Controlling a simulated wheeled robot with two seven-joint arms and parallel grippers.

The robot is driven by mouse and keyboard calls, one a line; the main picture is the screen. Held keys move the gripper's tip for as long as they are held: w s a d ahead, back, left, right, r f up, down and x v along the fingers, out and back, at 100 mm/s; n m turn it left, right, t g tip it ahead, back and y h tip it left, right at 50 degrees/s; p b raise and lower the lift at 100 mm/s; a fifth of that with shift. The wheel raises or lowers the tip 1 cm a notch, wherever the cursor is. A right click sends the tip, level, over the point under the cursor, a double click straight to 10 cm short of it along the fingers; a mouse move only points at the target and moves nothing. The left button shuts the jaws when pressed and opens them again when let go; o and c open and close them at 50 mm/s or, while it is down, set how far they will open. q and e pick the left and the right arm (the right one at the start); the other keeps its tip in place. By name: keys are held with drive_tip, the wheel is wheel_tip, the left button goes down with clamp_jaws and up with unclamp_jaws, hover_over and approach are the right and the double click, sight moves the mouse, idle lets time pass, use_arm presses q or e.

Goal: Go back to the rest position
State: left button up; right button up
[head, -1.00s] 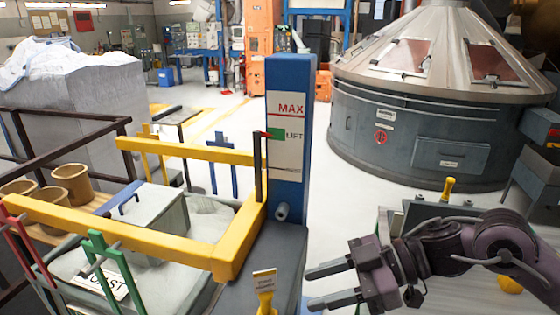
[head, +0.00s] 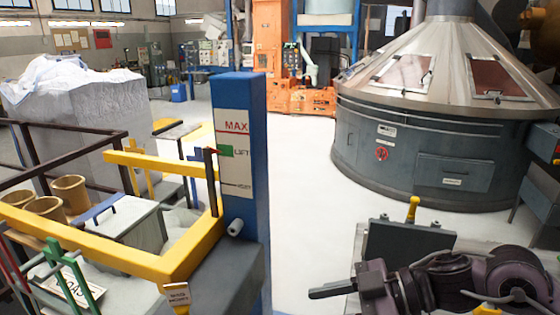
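My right gripper (head: 330,300) is low in the head view, right of centre, pointing left. One finger shows; the other is below the picture edge. I see nothing held in it. It is apart from the blue post (head: 254,135) and in front of a dark box (head: 408,242). My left gripper is not in view. The post carries a white scale with MAX, a green mark and a lower line. A red pointer (head: 211,151) stands near the green mark, beside the yellow frame (head: 165,160).
The yellow frame and a grey bin (head: 140,225) fill the lower left, with brown pots (head: 70,190) behind. A yellow-handled tool (head: 413,208) stands at the dark box. A large grey conical machine (head: 430,150) is at the back right. The middle floor (head: 310,180) is clear.

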drive_tip(key=w+a+f+m+t+h, duration=0.1)
drive_tip(key=w+a+f+m+t, duration=0.3)
drive_tip(key=t, duration=0.4)
drive_tip(key=w+d+f+m+t+h, duration=0.2)
drive_tip(key=d+f+m+t+h, duration=0.1)
drive_tip(key=m+h, duration=0.25)
drive_tip(key=s+d+f+m+g+h, duration=0.65)
drive_tip(key=s+d+f+g, duration=0.25)
drive_tip(key=s+d+f, duration=0.5)
drive_tip(key=s+a+f+g, duration=0.1)
drive_tip(key=s+f, duration=0.2)
drive_tip(key=f, duration=1.4)
drive_tip(key=s+f+g, duration=0.1)
drive_tip(key=s+f, duration=0.2)
drive_tip(key=f, duration=1.3)
drive_tip(key=s+d+f+n, duration=0.1)
drive_tip(key=s+d+f, duration=0.2)
drive_tip(key=s+f, duration=1.3)
drive_tip(key=shift+s+g+h, duration=0.3)
drive_tip(key=shift+s, duration=0.7)
